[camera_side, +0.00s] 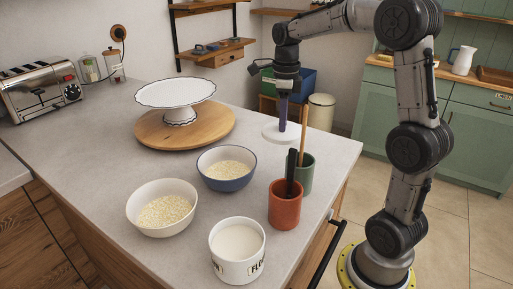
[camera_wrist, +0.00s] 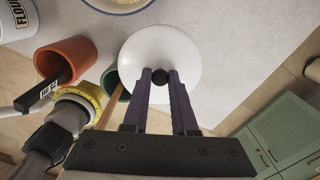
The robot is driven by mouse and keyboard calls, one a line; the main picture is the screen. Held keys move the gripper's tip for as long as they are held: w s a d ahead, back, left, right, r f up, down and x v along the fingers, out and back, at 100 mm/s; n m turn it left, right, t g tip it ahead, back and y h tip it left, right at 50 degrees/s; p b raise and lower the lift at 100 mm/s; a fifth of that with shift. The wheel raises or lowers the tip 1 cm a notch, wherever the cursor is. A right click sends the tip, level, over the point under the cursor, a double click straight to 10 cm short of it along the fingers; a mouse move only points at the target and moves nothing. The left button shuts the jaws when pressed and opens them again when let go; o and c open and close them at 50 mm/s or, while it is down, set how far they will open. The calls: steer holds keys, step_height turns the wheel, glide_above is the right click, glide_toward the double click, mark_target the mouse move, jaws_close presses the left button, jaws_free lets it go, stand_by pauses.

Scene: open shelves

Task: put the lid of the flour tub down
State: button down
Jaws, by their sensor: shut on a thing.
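The flour tub (camera_side: 237,262) is a white round pot with dark lettering at the front of the counter, open at the top with pale flour showing. A part of it shows in the wrist view (camera_wrist: 16,14) at the top left corner. The lid (camera_side: 278,135) is a white disc; in the wrist view (camera_wrist: 160,50) it fills the upper middle, with a dark round knob. My gripper (camera_side: 283,118) is shut on the knob, also seen in the wrist view (camera_wrist: 160,77). The lid is near the counter's right edge; I cannot tell whether it touches the counter.
An orange cup (camera_side: 285,205) with a black-handled tool and a green cup (camera_side: 305,176) with a wooden stick stand close to the lid. A blue bowl (camera_side: 227,172), a white bowl (camera_side: 161,217) and a cake stand (camera_side: 177,92) on a wooden board (camera_side: 158,133) stand left. Bare counter lies between.

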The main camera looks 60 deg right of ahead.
steer(key=w+d+f, duration=0.2)
steer(key=w+f, duration=0.1)
steer(key=w, duration=0.1)
steer(key=w+d+f, duration=0.1)
steer(key=w+f, duration=0.2)
steer(key=w+d+f, duration=0.2)
steer(key=w+f, duration=0.1)
steer(key=w, duration=0.1)
steer(key=shift+w+d+f, duration=0.1)
steer(key=shift+w+d, duration=0.2)
steer(key=shift+w, duration=0.05)
steer(key=shift+w+d+f, duration=0.1)
steer(key=shift+w+f, duration=0.05)
steer(key=shift+f, duration=0.8)
steer(key=shift+w+f, duration=0.1)
steer(key=shift+f, duration=0.8)
steer(key=shift+f, duration=0.1)
steer(key=c, duration=0.7)
jaws_free()
